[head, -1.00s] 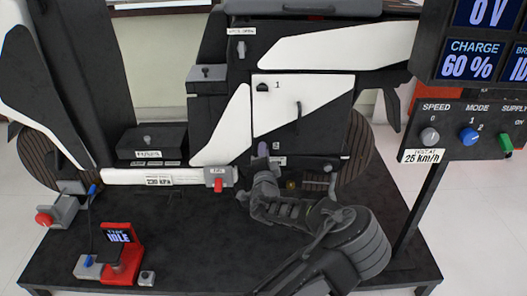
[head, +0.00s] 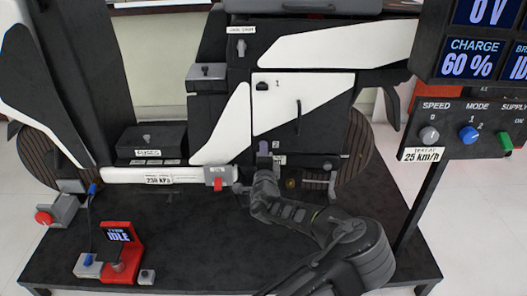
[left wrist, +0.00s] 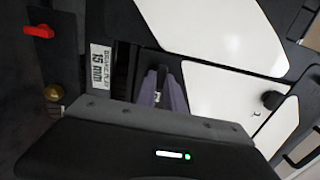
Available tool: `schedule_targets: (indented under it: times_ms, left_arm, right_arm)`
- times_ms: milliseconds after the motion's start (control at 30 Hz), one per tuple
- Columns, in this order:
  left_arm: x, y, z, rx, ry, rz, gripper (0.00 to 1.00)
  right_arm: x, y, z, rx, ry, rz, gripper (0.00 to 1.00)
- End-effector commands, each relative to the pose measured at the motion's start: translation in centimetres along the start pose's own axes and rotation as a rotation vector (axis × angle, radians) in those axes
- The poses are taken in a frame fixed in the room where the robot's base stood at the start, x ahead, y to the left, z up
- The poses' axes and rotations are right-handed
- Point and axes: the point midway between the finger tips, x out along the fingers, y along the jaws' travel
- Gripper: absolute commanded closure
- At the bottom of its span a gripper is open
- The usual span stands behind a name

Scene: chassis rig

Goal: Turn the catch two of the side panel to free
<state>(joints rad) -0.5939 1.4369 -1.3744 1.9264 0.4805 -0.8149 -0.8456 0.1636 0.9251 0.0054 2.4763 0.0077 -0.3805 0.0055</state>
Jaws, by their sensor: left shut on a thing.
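The side panel (head: 325,86) is a white and black cover with a dark handle, marked 1 and 2. Catch one, a small dark knob (head: 261,86), sits near its upper left. My left gripper (head: 264,150) is at the panel's lower left edge, beside the mark 2. In the left wrist view its purple fingers (left wrist: 160,92) are closed around a small grey piece, catch two (left wrist: 161,72). The fingers hide most of the catch, so its angle is hard to tell. My right gripper is not in view.
A red lever (head: 217,184) stands left of the gripper, and a brass knob (head: 290,183) lies just below right. A display post (head: 432,190) stands at the right. A red stand (head: 122,252) is at the front left. The middle of the dark platform (head: 190,235) is clear.

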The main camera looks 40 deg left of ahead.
Motion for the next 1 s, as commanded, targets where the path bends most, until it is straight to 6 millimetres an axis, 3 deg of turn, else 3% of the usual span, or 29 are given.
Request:
schedule_targets:
  times_ms: [300,633,767,1000]
  left_arm:
    - [0.0,0.0,-0.1,0.001,0.001,0.000,0.65]
    - [-0.3,0.0,-0.1,0.000,0.001,0.001,0.65]
    - [-1.6,-0.1,0.0,0.000,0.000,0.002,0.65]
    - [-5.6,-0.2,-0.1,0.002,0.002,0.003,0.65]
  right_arm:
    - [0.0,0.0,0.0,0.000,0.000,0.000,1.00]
    - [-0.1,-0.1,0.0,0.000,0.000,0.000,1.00]
    - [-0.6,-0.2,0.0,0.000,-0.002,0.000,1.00]
    - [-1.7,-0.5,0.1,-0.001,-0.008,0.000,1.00]
